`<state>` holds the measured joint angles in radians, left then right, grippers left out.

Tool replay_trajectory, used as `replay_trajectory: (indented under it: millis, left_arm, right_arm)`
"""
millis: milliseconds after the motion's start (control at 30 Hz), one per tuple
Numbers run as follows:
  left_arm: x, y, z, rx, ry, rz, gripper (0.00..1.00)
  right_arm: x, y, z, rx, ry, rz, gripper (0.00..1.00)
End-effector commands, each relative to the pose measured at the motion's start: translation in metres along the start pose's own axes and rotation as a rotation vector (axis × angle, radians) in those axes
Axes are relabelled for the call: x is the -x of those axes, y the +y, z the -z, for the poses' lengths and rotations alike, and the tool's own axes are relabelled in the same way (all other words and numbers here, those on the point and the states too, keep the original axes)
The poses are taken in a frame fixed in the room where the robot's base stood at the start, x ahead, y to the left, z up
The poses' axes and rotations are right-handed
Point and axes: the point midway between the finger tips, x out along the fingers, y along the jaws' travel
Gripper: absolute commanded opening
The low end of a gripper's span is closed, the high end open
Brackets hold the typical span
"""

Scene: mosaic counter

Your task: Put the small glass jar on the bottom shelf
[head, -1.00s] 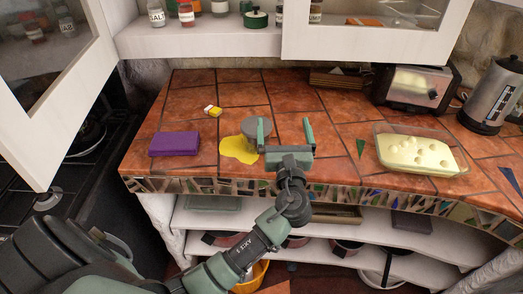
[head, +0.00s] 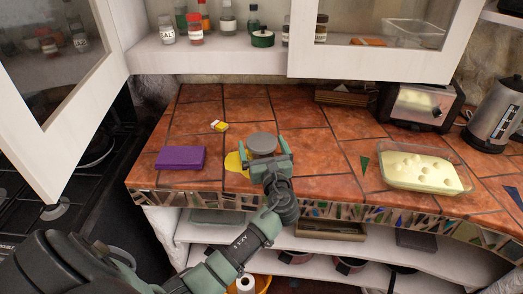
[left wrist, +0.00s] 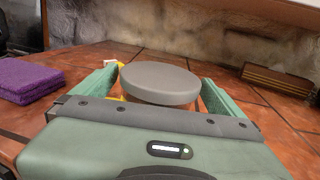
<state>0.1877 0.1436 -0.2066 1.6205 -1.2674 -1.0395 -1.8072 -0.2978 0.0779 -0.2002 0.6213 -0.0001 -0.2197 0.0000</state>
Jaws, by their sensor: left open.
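The small glass jar (head: 262,143) with a round grey lid stands on the tiled counter beside a yellow puddle. In the left wrist view its grey lid (left wrist: 160,82) is close ahead; most of its body is hidden under the lid and behind the gripper. My left gripper (head: 265,160) is open, with one finger on each side of the jar. The white bottom shelf (head: 205,56) of the open wall cabinet holds several bottles and jars. Below the counter is another white shelf (head: 272,240). My right gripper is not in view.
A purple sponge (head: 181,158) and a small yellow-and-white item (head: 219,126) lie left of the jar. A glass dish of cheese (head: 425,172), a toaster (head: 418,106) and a kettle (head: 495,112) stand right. The open cabinet doors (head: 368,66) reach over the counter.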

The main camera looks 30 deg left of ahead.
Motion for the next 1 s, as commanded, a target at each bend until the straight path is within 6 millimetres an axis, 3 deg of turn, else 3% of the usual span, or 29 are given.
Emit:
replay_trajectory:
  millis: [100, 400, 767, 1000]
  left_arm:
    - [0.000, 0.000, 0.000, 0.000, 0.000, 0.000, 0.97]
    - [0.000, 0.000, -0.001, 0.000, -0.003, 0.000, 0.18]
    - [0.000, 0.000, -0.011, 0.001, -0.004, 0.000, 0.18]
    - [0.000, 0.000, -0.053, 0.007, -0.007, 0.000, 0.18]
  right_arm:
    - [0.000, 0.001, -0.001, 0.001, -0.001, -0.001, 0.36]
    - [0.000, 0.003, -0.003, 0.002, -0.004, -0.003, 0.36]
    - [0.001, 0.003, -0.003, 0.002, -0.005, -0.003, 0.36]
    - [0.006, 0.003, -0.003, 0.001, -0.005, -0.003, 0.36]
